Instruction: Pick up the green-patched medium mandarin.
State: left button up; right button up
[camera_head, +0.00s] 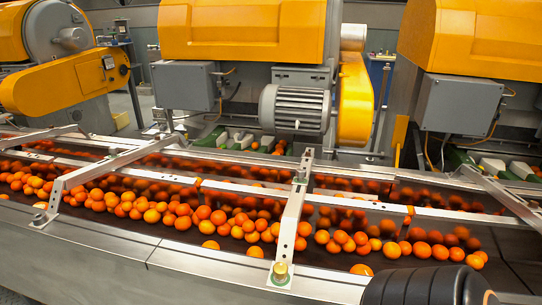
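Many orange mandarins (180,208) lie in a crowded band along the conveyor trough. A few lie apart at its near edge: one left of centre (210,244), one a little right of that (255,252), and one further right (361,269). I cannot make out a green patch on any mandarin at this size, so I cannot tell which is the green-patched one. Neither my left nor my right gripper is in view.
Metal rails cross above the fruit, with a slotted upright bracket (291,222) in the middle. A smooth steel ledge (100,270) runs along the front. A black ribbed cylinder (425,285) covers the lower right. Orange-covered machines (240,30) and a motor (295,107) stand behind.

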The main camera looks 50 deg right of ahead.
aim_at(255, 252)
jog(key=i+j+z, duration=0.15)
jog(key=z, duration=0.2)
jog(key=i+j+z, duration=0.2)
jog(key=z, duration=0.2)
jog(key=i+j+z, duration=0.1)
jog(key=z, duration=0.25)
jog(key=j, duration=0.1)
